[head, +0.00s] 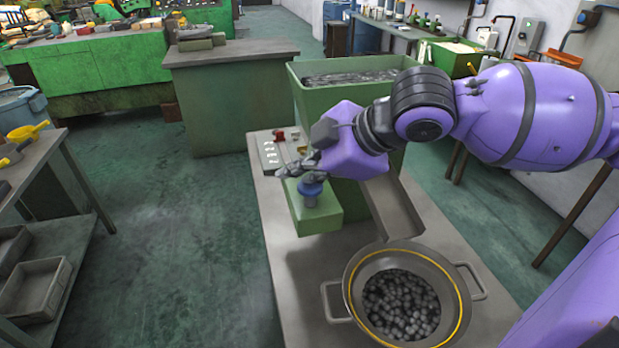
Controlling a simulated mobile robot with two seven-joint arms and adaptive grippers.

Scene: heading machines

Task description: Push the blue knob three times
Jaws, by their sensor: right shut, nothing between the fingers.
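The blue knob (311,187) sits on a short post on top of a green box (318,218), which stands on a grey table (268,205). My right arm comes in from the right, and my right gripper (287,172) is just above and slightly left of the knob, pointing left. Its fingers are shut and hold nothing. The gripper overlaps the knob's upper edge in the picture, and I cannot tell whether they touch. My left gripper is not in the head view.
A tall green bin (325,84) with dark contents stands behind the box. A metal chute (395,207) leads down to a two-handled pan (356,270) of dark round pieces. A panel (268,152) with a red button (279,134) is at the table's back left. Open floor lies left.

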